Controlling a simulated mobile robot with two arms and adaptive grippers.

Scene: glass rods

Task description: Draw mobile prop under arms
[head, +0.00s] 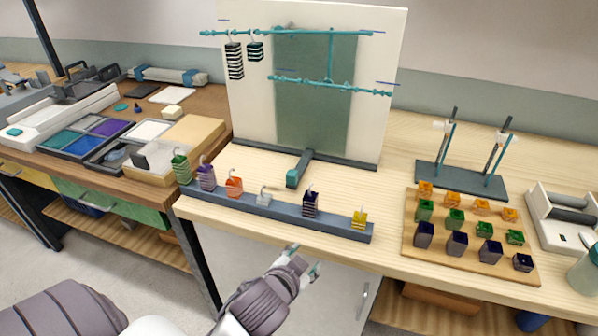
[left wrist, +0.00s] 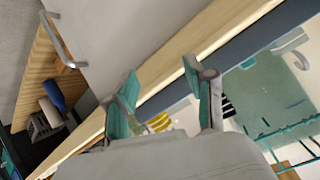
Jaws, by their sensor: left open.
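The mobile has a long upper teal arm (head: 290,32) and a shorter lower teal arm (head: 330,86) in front of a white backboard (head: 380,60). Two striped weight stacks (head: 235,62) hang at the upper arm's left. A dark grey bar with a teal end, apparently the prop (head: 299,168), sticks out from the board's foot onto the table. My left gripper (head: 304,260) is open and empty in front of the table edge, below the weight rail. In the left wrist view its fingers (left wrist: 160,75) are apart beside the table edge. My right gripper is out of view.
A blue-grey rail (head: 335,228) with several coloured hooked weights lies along the front edge, between my left gripper and the prop. A wooden board (head: 412,240) of coloured blocks and a rod stand (head: 465,182) are right. Trays (head: 70,140) are left.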

